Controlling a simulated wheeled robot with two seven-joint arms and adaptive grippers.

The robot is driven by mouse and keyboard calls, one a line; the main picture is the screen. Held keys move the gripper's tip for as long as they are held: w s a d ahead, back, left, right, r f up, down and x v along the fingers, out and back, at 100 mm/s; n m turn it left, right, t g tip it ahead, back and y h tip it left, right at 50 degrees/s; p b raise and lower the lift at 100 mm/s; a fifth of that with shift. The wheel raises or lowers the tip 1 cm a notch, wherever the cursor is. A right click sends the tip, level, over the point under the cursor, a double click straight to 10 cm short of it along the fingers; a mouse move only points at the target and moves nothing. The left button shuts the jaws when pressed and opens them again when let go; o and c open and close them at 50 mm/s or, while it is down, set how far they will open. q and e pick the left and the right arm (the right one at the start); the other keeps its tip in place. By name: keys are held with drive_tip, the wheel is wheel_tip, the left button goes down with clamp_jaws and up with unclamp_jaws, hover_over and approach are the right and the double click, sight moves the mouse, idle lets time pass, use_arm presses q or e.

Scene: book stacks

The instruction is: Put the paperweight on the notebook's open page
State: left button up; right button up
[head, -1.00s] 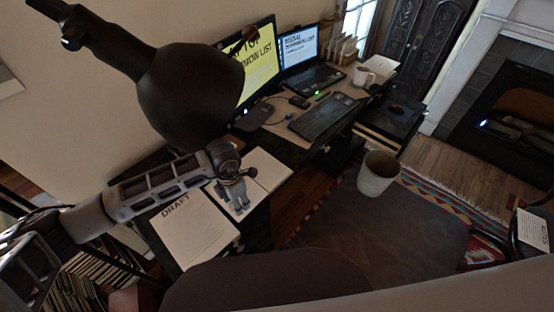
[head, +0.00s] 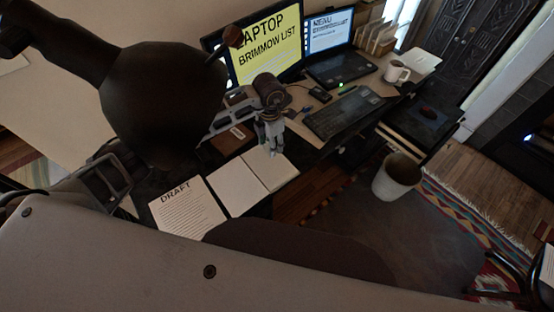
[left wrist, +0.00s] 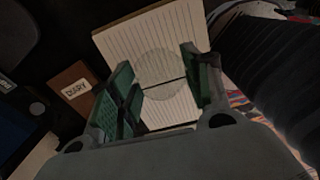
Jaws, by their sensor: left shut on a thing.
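The open notebook (head: 238,187) lies on the desk, with a blank-looking left page and a right page (head: 270,170). In the left wrist view its lined pages (left wrist: 150,40) fill the space beyond the fingers. My left gripper (head: 270,138) hangs over the notebook's far right edge in the head view. It is shut on a clear, round paperweight (left wrist: 162,72), seen between the two green-padded fingers (left wrist: 160,88) with the page lines showing through. The paperweight cannot be made out in the head view. My right gripper is not in view.
A DRAFT sheet (head: 187,208) lies left of the notebook. A brown diary (left wrist: 74,90) lies beside it. A keyboard (head: 343,114), laptop (head: 340,66) and mug (head: 396,72) are to the right. A bin (head: 397,178) stands right of the desk.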

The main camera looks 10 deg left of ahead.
use_arm(q)
drive_tip(key=shift+w+a, duration=0.2)
drive_tip(key=shift+w, duration=0.2)
drive_tip(key=shift+a+f, duration=0.1)
drive_tip(key=shift+a, duration=0.1)
drive_tip(key=shift+s+a, duration=0.2)
drive_tip(key=shift+n, duration=0.3)
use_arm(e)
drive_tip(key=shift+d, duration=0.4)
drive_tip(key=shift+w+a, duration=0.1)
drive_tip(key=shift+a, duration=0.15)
